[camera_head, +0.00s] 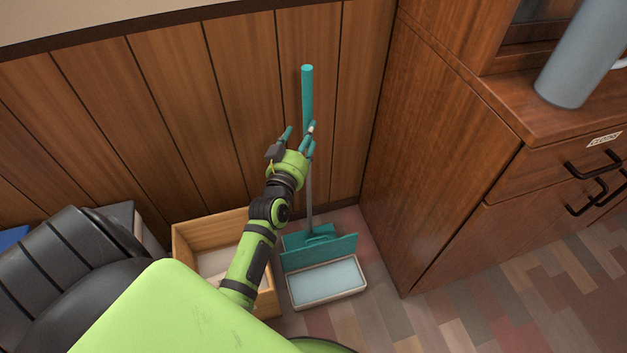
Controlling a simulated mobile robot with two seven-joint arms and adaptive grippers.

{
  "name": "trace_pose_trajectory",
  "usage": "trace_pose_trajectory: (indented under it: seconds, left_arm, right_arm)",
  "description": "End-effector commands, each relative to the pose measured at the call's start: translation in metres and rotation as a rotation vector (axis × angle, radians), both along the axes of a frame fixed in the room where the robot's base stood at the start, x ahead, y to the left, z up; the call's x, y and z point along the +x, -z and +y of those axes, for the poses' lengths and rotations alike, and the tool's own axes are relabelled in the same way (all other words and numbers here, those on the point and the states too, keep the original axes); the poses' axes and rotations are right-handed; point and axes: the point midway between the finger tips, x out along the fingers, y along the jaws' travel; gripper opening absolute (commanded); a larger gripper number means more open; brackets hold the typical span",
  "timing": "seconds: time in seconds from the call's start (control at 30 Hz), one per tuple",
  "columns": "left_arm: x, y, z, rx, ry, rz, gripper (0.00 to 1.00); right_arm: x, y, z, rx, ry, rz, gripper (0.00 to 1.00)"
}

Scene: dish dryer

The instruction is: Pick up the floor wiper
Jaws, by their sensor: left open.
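The floor wiper stands upright in the corner, with a teal handle grip (307,95), a thin grey pole and a wide teal head (320,250) near the floor. My left gripper (300,134) is open, with its fingers at the lower end of the teal grip. Part of the pole is hidden behind the fingers. I cannot tell whether the fingers touch the handle. My right gripper is not in view.
A wooden box (196,228) stands behind my left forearm. A shallow tray (328,284) lies at the wiper's head. A brown cabinet (440,150) bounds the right side, with a grey-blue cylinder (577,62) on top. Wood panelling closes the back.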

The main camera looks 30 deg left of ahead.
Motion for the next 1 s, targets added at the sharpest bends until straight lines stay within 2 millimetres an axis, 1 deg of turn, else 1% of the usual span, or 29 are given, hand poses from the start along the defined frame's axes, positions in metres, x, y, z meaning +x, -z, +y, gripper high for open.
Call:
trace_pose_trajectory:
  seconds: [0.03, 0.1, 0.2, 0.3, 0.57, 0.67, 0.7, 0.73, 1.0]
  left_arm:
    - [0.008, 0.003, 0.001, -0.002, 0.001, -0.002, 0.64]
    - [0.019, 0.007, 0.001, -0.003, 0.001, -0.002, 0.64]
    - [0.032, 0.007, 0.005, 0.000, 0.000, -0.002, 0.64]
    - [0.041, 0.007, 0.007, 0.000, 0.000, -0.001, 0.64]
    - [0.043, 0.006, 0.008, 0.001, 0.001, 0.001, 0.64]
    - [0.043, 0.006, 0.008, 0.000, 0.001, 0.001, 0.28]
    - [0.043, 0.006, 0.008, 0.000, 0.001, 0.001, 0.12]
    - [0.043, 0.006, 0.008, 0.000, 0.002, 0.001, 0.00]
    - [0.043, 0.003, 0.008, 0.003, 0.000, -0.005, 0.00]
  right_arm:
    - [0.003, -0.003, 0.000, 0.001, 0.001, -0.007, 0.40]
    - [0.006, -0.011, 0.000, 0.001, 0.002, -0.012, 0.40]
    - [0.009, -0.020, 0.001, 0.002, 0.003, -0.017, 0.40]
    - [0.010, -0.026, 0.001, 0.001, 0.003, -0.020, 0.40]
    - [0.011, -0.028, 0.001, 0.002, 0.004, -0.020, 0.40]
    - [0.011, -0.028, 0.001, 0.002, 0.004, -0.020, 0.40]
    - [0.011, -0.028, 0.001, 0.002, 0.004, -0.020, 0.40]
    - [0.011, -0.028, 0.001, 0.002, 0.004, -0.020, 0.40]
    - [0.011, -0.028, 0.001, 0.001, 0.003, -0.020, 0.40]
